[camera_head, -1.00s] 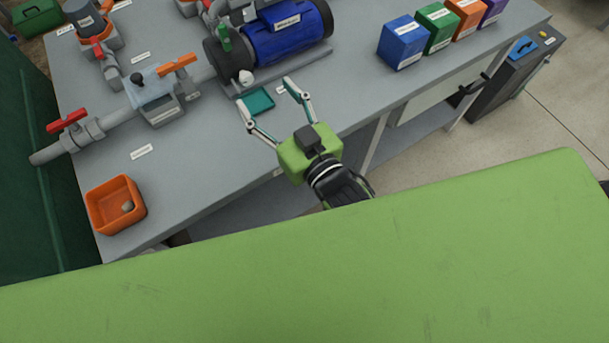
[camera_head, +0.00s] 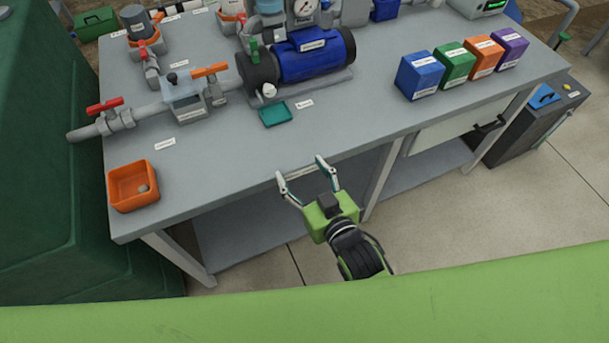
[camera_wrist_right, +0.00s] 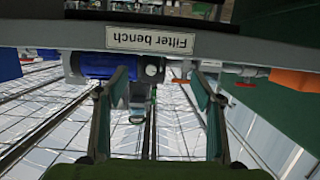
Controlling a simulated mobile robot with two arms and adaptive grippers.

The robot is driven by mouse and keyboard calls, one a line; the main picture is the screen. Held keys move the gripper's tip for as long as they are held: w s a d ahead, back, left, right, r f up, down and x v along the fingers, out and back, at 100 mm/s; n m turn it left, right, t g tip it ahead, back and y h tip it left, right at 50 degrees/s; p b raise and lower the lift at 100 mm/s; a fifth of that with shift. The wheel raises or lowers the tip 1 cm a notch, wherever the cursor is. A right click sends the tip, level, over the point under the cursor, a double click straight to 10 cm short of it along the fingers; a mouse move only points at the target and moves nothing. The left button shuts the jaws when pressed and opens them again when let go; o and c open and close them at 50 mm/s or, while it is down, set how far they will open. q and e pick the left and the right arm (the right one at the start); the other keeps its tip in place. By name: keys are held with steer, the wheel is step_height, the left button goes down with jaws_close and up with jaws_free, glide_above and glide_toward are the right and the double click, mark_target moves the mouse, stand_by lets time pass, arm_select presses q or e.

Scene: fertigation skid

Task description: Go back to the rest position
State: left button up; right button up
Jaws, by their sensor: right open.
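My right gripper (camera_head: 300,180) is open and empty in the head view, in front of the grey bench's front edge, with its fingers toward the bench. In the right wrist view its two fingers (camera_wrist_right: 160,90) stand apart with nothing between them. That view appears upside down and shows the bench edge with a "Filter bench" label (camera_wrist_right: 151,40). My left gripper is not in view.
A dark cabinet (camera_head: 535,115) stands right. Floor (camera_head: 450,200) is clear.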

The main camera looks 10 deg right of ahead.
steer(key=shift+f, duration=0.15)
stand_by(0.4)
steer(key=s+d+f+g+h, duration=0.15)
steer(key=s+f, duration=0.25)
steer(key=f, duration=0.6)
steer(key=s+d+f+g, duration=0.3)
steer(key=f, duration=0.7)
steer(key=s+d+f+g+h, duration=0.15)
steer(key=s+f, duration=0.25)
steer(key=f, duration=0.6)
steer(key=s+d+f+g, duration=0.2)
steer(key=s+d+f, duration=0.2)
steer(key=s, duration=0.5)
steer(key=s+d+f+m+g+h, duration=0.1)
steer(key=s+d+f+g, duration=0.2)
steer(key=s+d+f, duration=0.2)
steer(key=s+d+f+g+h, duration=0.1)
steer(key=s+d+f, duration=0.3)
steer(key=s+f, duration=0.5)
steer(key=s+g, duration=0.1)
steer(key=s, duration=0.4)
steer(key=shift+d+m, duration=0.2)
steer(key=shift+m, duration=0.1)
steer(key=shift+w, duration=0.1)
